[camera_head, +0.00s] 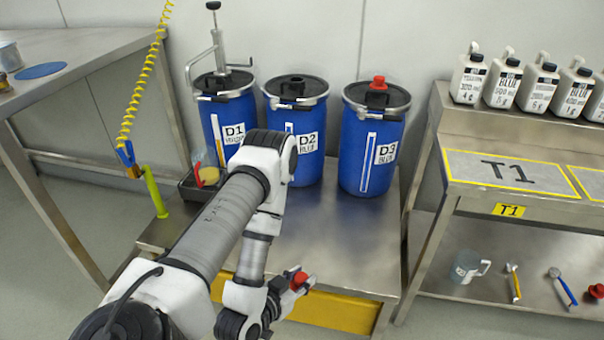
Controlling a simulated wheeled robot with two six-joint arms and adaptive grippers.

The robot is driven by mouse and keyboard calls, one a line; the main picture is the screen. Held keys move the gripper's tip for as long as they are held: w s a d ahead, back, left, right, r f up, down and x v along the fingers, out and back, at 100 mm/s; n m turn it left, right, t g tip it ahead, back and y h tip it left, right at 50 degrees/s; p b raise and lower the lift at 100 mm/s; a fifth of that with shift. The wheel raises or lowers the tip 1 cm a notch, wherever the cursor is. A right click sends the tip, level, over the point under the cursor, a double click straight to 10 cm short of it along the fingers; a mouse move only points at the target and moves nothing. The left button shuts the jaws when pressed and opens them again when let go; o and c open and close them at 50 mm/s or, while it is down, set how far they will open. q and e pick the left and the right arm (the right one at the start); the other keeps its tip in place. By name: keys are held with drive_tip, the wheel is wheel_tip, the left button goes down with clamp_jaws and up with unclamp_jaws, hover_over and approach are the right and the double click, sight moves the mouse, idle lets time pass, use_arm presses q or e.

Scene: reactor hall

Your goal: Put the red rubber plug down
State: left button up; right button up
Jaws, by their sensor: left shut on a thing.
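My left gripper (291,284) is shut on a red rubber plug (299,280). It holds the plug near the front edge of the metal bench (345,240); I cannot tell the height above it. A similar red plug (379,82) sits on the lid of the blue drum D3 (354,165). Another red plug (597,291) lies at the right on the lower shelf (535,296). My right gripper is not in view.
Blue drums D1 (214,140), with a hand pump (217,45), and D2 (309,150) stand at the back. A black tray (198,190) is at the bench's left. The bench before D3 is clear. Bottles (502,87) stand above mat T1 (510,190).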

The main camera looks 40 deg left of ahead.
use_arm(q)
drive_tip(key=w+b, duration=0.2)
drive_tip(key=w+f+b, duration=0.1)
drive_tip(key=w+b, duration=0.4)
drive_tip(key=shift+w+d+f, duration=0.1)
drive_tip(key=shift+d+f, duration=0.05)
drive_tip(key=shift+f, duration=0.15)
drive_tip(key=w+b, duration=0.1)
drive_tip(key=w, duration=0.7)
drive_tip(key=shift+w+r+b, duration=0.15)
drive_tip(key=shift+w+b, duration=0.15)
drive_tip(key=shift+b, duration=0.05)
wheel_tip(320, 180, down, 3)
drive_tip(key=shift+w+d+f+b, duration=0.1)
drive_tip(key=shift+f+b, duration=0.05)
drive_tip(key=shift+b, duration=1)
drive_tip(key=shift+f, duration=0.25)
drive_tip(key=shift+r, duration=0.2)
drive_tip(key=shift+f, duration=0.15)
drive_tip(key=o, duration=1)
drive_tip(key=shift+o, duration=0.2)
